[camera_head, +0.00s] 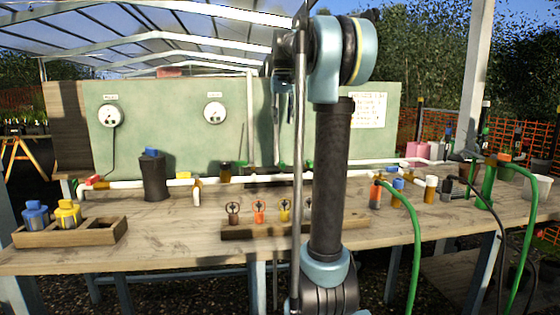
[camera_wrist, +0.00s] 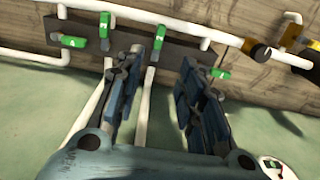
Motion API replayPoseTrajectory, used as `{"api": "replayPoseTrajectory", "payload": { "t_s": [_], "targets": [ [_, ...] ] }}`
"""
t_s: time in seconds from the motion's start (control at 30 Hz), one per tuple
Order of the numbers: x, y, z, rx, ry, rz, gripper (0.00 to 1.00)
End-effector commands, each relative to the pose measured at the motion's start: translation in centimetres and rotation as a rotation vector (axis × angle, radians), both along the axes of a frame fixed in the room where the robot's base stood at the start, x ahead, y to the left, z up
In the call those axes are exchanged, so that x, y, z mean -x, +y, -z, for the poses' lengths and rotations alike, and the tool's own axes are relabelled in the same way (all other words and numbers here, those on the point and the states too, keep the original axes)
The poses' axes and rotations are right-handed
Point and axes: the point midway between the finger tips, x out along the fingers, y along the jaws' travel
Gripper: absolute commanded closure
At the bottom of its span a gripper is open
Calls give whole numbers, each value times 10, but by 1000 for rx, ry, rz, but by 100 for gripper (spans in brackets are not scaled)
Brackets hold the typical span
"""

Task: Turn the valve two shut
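Several green valve handles sit on a dark manifold strip with white pipes in the wrist view. One handle (camera_wrist: 73,41) lies crosswise at the left and one (camera_wrist: 104,25) stands upright in the picture beside it. Another upright handle (camera_wrist: 155,50) shows by the tip of the left finger. A last handle (camera_wrist: 220,74) lies crosswise beyond the right finger. No number is legible, so I cannot tell which is valve two. My gripper (camera_wrist: 170,75) is open, with nothing seen between its fingers. In the head view my gripper (camera_head: 283,100) hangs before the green panel, partly hidden by my arm.
The wooden bench (camera_head: 160,235) holds a rack of small wheel handles (camera_head: 258,212), a tray with blue and yellow bottles (camera_head: 68,214) and a dark bottle (camera_head: 154,177). Green hoses (camera_head: 416,240) hang at the right. The green panel (camera_head: 170,120) stands behind the pipes.

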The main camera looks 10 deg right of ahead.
Motion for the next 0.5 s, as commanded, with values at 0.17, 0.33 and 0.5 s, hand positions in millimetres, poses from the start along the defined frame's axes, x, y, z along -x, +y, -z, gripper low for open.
{"api": "replayPoseTrajectory", "payload": {
  "t_s": [0.17,0.33,0.5],
  "targets": [
    [-1,0,12,0,0,0,65],
    [0,0,38,0,0,0,65],
    [0,1,68,0,0,-1,65]
  ]
}}
